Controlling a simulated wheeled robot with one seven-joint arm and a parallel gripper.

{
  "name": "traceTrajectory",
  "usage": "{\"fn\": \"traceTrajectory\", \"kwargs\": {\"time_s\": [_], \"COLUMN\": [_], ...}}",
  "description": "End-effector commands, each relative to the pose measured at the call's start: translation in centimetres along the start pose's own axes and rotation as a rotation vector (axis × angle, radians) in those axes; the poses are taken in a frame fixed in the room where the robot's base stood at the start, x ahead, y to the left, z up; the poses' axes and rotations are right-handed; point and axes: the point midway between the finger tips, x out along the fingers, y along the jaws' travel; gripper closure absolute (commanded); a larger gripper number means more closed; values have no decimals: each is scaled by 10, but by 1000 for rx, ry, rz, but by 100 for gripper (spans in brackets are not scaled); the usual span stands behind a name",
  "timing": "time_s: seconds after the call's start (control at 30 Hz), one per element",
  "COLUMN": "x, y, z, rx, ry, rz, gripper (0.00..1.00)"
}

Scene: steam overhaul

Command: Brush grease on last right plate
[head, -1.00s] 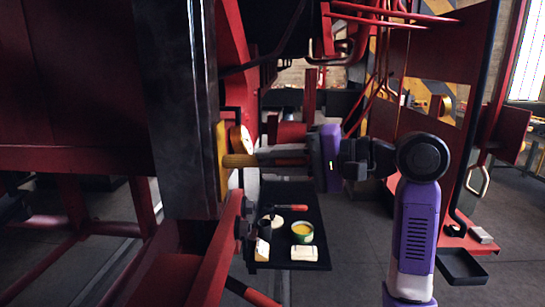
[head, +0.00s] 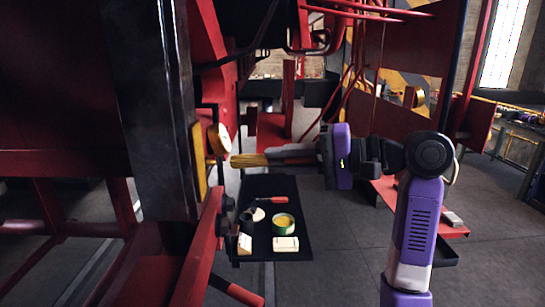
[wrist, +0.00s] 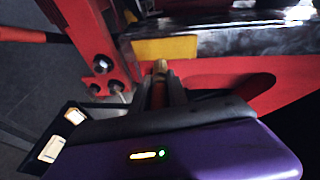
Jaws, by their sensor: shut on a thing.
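My gripper (head: 290,152) is shut on a brush (head: 250,160), which points left with its yellowish tip. A yellow plate (head: 198,160) is fixed upright on the side of the dark column. In the head view the brush tip is a little right of this plate, with a visible gap. In the wrist view the brush (wrist: 160,68) sticks out from between the fingers (wrist: 160,95), just in front of the yellow plate (wrist: 165,48). Whether they touch there cannot be told. The brush handle is mostly hidden. A green tin (head: 283,226) with yellow grease stands on the black tray.
The black tray (head: 300,205) below my gripper also holds a red-handled tool (head: 272,200) and pale blocks (head: 285,244). A round cream disc (head: 218,138) sits beside the plate. Red frame arms (head: 205,235) rise at the lower left. Open floor (head: 350,240) lies right of the tray.

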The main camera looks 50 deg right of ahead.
Motion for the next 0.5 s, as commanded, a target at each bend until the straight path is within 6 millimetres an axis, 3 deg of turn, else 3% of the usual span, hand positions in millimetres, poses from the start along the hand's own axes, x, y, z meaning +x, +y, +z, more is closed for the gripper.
{"fn": "traceTrajectory", "kwargs": {"time_s": [0.3, 0.5], "x": [-1, -12], "y": [0, 3], "z": [0, -4], "rx": [0, 0], "ry": [0, 1], "rz": [0, 1], "gripper": [100, 100]}}
